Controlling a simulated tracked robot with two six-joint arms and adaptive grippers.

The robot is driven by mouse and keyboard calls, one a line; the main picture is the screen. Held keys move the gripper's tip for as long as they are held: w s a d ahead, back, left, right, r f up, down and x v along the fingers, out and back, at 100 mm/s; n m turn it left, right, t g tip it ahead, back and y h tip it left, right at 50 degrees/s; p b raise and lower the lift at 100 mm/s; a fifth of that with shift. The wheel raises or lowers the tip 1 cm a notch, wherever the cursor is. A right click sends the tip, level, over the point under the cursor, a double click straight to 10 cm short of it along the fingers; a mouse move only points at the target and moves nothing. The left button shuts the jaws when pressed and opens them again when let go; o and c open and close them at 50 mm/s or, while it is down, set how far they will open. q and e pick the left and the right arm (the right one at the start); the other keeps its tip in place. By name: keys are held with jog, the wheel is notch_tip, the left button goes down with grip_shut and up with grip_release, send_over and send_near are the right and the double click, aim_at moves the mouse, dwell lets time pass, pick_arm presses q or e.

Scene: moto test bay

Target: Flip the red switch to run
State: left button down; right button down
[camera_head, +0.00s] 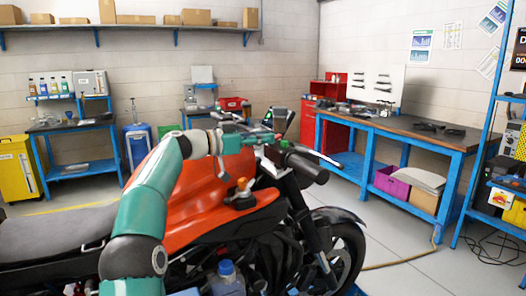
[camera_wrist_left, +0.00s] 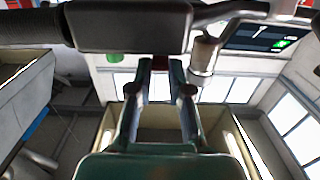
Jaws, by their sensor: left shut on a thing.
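My left gripper (camera_head: 262,139) reaches from the left over the motorcycle's orange tank to the handlebar area. In the left wrist view its two green fingers (camera_wrist_left: 160,72) come together at the underside of a dark switch housing (camera_wrist_left: 130,26). A small dark red piece, which looks like the red switch (camera_wrist_left: 160,62), shows between the fingertips. The gripper is shut on it. Most of the switch is hidden by the fingers and the housing, so its position cannot be told. My right gripper is in neither view.
The black handlebar grip (camera_head: 308,168) sticks out right of my gripper. A display with a green mark (camera_wrist_left: 268,38) is close by. The orange tank (camera_head: 195,190) lies under my arm. A blue workbench (camera_head: 400,130) stands behind, with clear floor before it.

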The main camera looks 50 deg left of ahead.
pick_arm(q)
jog(key=shift+f, duration=0.1)
jog(key=c, duration=1.1)
grip_release()
jog(key=shift+s, duration=0.1)
jog(key=v, duration=1.1)
jog(key=shift+s+a, duration=0.1)
jog(key=shift+s, duration=0.25)
